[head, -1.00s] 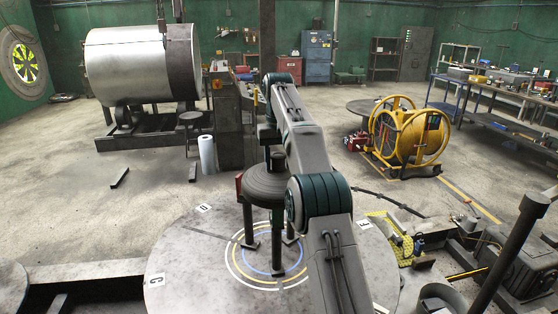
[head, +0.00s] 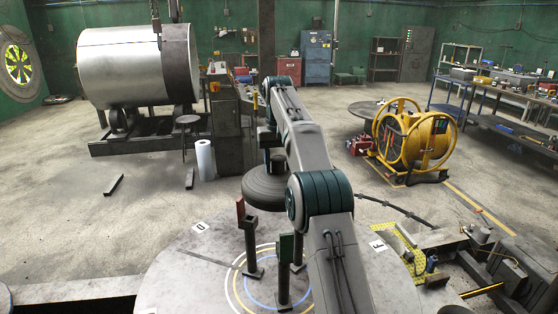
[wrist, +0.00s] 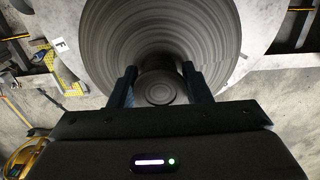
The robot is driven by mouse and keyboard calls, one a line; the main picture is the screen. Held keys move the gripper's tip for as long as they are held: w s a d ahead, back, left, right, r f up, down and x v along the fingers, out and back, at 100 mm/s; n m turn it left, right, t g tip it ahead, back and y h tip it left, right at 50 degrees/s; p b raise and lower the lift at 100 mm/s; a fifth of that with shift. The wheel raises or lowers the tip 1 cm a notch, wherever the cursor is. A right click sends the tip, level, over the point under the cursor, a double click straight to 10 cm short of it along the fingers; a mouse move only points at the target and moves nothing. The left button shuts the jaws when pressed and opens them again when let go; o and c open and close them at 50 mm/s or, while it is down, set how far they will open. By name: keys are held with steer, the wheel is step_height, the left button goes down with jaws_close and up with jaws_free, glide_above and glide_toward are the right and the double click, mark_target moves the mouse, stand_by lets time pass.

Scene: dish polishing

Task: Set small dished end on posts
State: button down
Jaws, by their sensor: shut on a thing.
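The small dished end (head: 265,192) is a dark grey, round, ridged piece, held in the air near the far edge of the round plate. In the wrist view its ridged face (wrist: 160,30) fills the top middle. My gripper (wrist: 158,78) is shut on the stub at its centre, one finger on each side. The posts stand on the plate: one with a red top (head: 240,210), one with a green top (head: 285,247), and another partly behind it (head: 298,248). In the head view the dished end appears above and beyond the posts, apart from the front one.
The large round plate (head: 190,265) carries painted rings and letter labels. A large metal cylinder on a stand (head: 120,70) is at back left. A paper roll (head: 205,160) stands on the floor. A yellow reel (head: 415,145) and a cluttered bench (head: 505,128) are at right.

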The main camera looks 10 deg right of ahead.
mark_target(277, 175)
steer(key=shift+a+f, duration=0.15)
steer(key=shift+f, duration=1.75)
steer(key=shift+f, duration=0.2)
step_height(277, 175, down, 8)
steer(key=b, duration=0.5)
stand_by(0.4)
steer(key=shift+s+f, duration=0.1)
stand_by(0.4)
